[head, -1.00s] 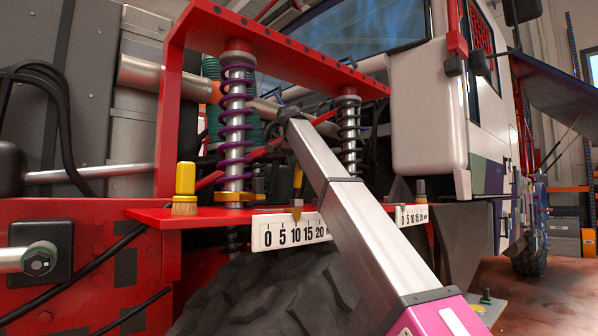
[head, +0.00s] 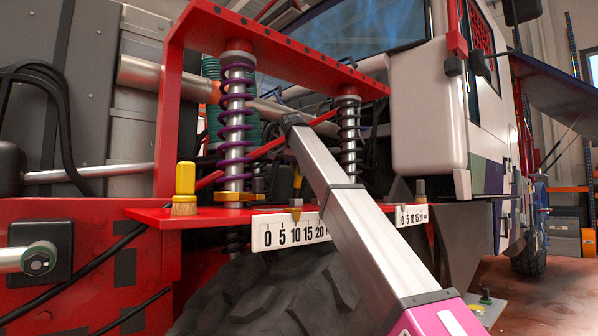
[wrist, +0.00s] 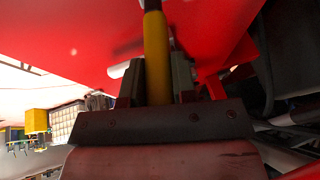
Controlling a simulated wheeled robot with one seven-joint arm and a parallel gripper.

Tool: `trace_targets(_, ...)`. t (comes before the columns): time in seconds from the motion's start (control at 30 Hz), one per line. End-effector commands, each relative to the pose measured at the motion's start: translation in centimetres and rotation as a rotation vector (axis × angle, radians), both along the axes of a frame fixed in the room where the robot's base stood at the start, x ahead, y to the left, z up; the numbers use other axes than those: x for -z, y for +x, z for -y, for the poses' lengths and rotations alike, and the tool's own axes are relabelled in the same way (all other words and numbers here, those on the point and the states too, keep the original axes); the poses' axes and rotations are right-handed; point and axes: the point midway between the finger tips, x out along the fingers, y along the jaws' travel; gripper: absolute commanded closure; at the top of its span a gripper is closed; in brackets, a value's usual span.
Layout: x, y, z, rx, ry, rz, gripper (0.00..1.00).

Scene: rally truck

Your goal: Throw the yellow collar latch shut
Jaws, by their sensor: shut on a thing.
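The yellow latch handle (wrist: 156,45) is a round bar with a dark end in the wrist view. It runs down between the two fingers of my gripper (wrist: 157,82), which is shut on it. In the head view a small yellow lever (head: 298,181) shows behind my arm, beside the purple coil spring (head: 236,125). A yellow collar (head: 240,197) sits at the foot of that spring on the red shelf. My gripper is mostly hidden in the head view, so its contact there cannot be made out.
A yellow-handled brush (head: 185,190) stands on the red shelf (head: 150,216). A white number scale (head: 275,234) hangs at its front edge, above the tyre (head: 265,295). A second spring (head: 349,140) stands behind my arm. A red frame (head: 290,58) spans overhead.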

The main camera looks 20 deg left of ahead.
Motion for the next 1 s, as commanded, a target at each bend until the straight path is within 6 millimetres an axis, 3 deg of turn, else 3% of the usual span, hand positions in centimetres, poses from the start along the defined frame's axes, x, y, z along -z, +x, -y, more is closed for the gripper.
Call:
trace_targets(0.47, 1.5, -1.8, 3.1, 0.001, 0.300, 0.155, 1.00)
trace_targets(1.0, 5.0, -3.3, 6.1, 0.002, 0.753, 0.389, 1.00)
